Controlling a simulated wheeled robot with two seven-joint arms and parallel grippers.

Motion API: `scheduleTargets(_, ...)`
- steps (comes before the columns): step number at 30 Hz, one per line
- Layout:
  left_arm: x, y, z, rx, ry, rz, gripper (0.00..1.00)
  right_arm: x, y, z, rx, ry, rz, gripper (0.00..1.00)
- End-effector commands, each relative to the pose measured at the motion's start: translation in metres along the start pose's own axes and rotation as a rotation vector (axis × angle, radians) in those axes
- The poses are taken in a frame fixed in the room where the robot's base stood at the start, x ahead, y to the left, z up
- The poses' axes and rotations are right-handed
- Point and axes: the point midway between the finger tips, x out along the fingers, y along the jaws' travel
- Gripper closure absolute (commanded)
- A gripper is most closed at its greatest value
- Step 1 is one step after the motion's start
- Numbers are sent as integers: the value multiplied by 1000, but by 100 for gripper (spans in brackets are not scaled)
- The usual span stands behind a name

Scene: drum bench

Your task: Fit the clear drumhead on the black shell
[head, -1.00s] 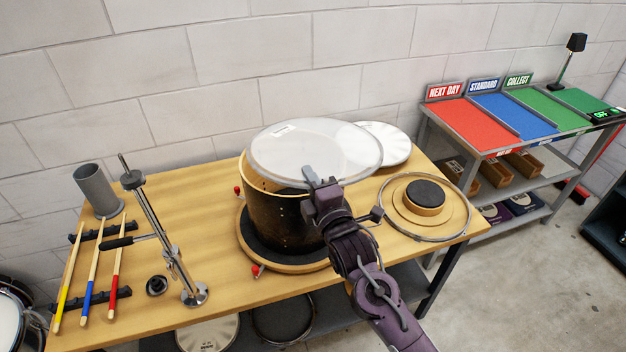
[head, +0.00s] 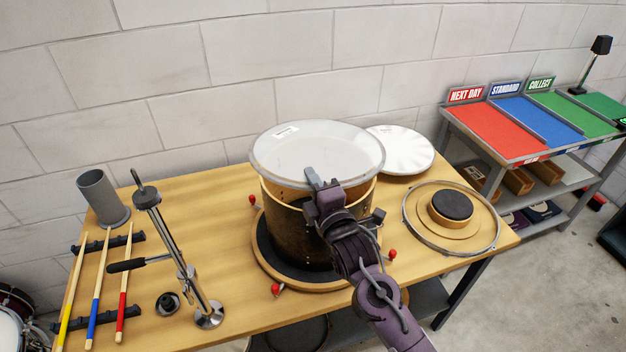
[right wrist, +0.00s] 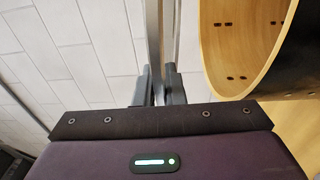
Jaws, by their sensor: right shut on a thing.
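The clear drumhead (head: 325,150), a translucent disc with a pale rim and a small label, is above the black shell (head: 292,228). My right gripper (head: 320,180) is shut on its near rim. The shell stands upright on a round dark-padded stand (head: 262,262); its tan inner wall shows below the drumhead. In the right wrist view my gripper fingers (right wrist: 159,88) pinch the thin rim edge, and the open shell mouth (right wrist: 240,45) is to the right, apart from it. My left gripper is out of view.
A metal hoop (head: 410,236) lies around a wooden disc with a dark pad at right. A white drumhead (head: 402,150) lies behind. A metal stand (head: 180,255), grey cup (head: 103,198) and drumsticks (head: 98,290) are at left. Red-knobbed clamps (head: 277,289) surround the shell.

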Motion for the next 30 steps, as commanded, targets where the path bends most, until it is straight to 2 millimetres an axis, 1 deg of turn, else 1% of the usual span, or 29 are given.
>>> scheduleTargets(1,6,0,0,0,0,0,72,0,-5,0,0,0,2,100)
scheduleTargets(12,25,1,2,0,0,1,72,-2,-28,0,1,-1,2,100)
scheduleTargets(21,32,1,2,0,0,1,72,-2,-41,0,0,0,2,100)
scheduleTargets(30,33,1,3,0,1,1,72,-2,-42,0,0,0,3,100)
